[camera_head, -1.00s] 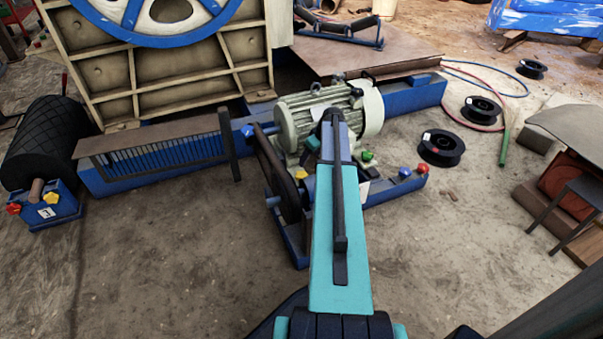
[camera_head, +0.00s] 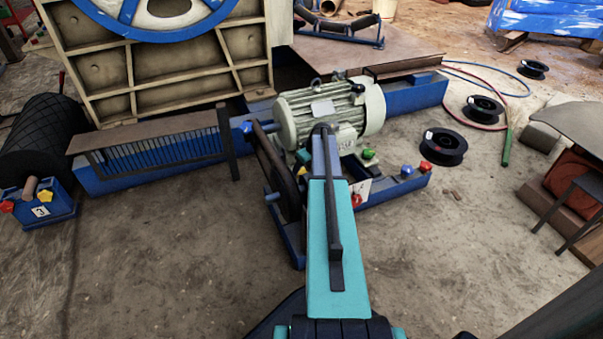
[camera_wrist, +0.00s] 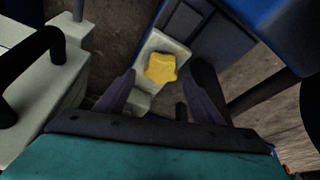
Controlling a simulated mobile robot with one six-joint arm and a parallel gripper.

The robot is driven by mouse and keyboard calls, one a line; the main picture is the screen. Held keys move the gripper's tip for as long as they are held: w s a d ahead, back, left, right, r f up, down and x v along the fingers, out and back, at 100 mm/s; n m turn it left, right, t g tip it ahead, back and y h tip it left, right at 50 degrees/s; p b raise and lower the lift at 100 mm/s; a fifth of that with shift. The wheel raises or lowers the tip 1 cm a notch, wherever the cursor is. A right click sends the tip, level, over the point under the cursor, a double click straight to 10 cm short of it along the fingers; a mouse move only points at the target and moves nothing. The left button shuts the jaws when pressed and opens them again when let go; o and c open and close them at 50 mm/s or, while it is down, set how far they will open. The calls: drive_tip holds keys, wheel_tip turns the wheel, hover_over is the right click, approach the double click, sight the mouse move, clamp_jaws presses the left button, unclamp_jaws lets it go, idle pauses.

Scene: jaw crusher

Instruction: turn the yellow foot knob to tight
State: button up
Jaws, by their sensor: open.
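The yellow foot knob (camera_wrist: 161,68) is a lobed knob on a pale metal foot (camera_wrist: 146,98) in the wrist view. My gripper (camera_wrist: 166,70) is open, its two dark fingers on either side of the knob. Gaps show between the fingers and the knob; I cannot tell how far its depth is from the fingertips. In the head view the pale green motor (camera_head: 325,112) stands beyond my arm.
A green knob (camera_head: 368,154), a blue knob (camera_head: 407,170) and a red knob (camera_head: 356,199) sit right of my arm. A different yellow knob (camera_head: 46,195) is by the roller. Open floor lies in front.

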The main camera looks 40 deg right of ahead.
drive_tip(key=shift+x, duration=1.05)
drive_tip(key=shift+c, duration=0.2)
drive_tip(key=c, duration=1)
